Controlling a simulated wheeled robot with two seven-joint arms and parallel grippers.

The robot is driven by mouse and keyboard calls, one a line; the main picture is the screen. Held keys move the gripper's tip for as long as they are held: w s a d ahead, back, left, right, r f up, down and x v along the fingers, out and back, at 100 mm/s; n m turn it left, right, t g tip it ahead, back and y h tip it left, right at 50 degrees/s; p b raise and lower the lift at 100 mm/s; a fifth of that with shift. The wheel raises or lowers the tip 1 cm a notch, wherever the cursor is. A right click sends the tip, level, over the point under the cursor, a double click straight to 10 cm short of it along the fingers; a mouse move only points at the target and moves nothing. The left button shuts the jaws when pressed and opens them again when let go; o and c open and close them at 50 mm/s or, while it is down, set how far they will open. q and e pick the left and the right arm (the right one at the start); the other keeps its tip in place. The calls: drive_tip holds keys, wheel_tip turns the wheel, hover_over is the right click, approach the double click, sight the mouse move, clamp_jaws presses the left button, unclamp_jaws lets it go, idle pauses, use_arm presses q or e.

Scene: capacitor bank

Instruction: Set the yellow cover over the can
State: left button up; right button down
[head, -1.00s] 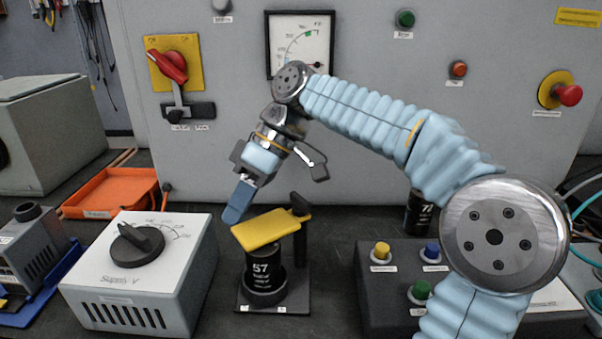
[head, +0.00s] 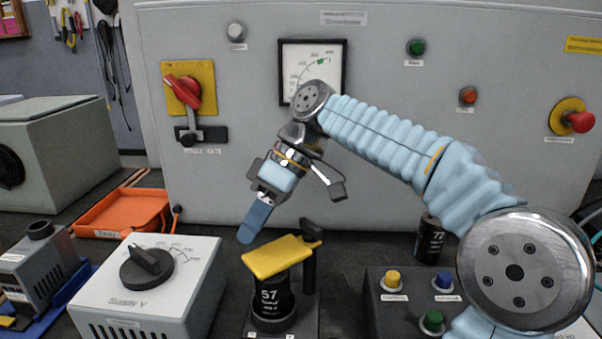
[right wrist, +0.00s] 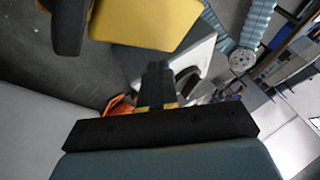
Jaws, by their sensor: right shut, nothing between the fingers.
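The yellow cover (head: 277,257) lies flat over the top of the black can (head: 272,297) marked 57, and its far right end meets a black knob on a post (head: 309,262). The can stands on a dark base plate (head: 309,325). The cover also shows in the right wrist view (right wrist: 140,22), with the black knob beside it. My right gripper (head: 245,236) is shut and empty, just above and left of the cover, apart from it. My left gripper is not in the head view.
A white supply box (head: 145,285) with a black dial stands left of the can. An orange tray (head: 122,212) is behind it. A button box (head: 385,310) and another black can (head: 428,241) are to the right. The grey panel (head: 400,150) closes off the back.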

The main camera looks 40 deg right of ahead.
drive_tip(key=p+v, duration=0.2)
drive_tip(key=v, duration=1)
drive_tip(key=shift+p, duration=0.35)
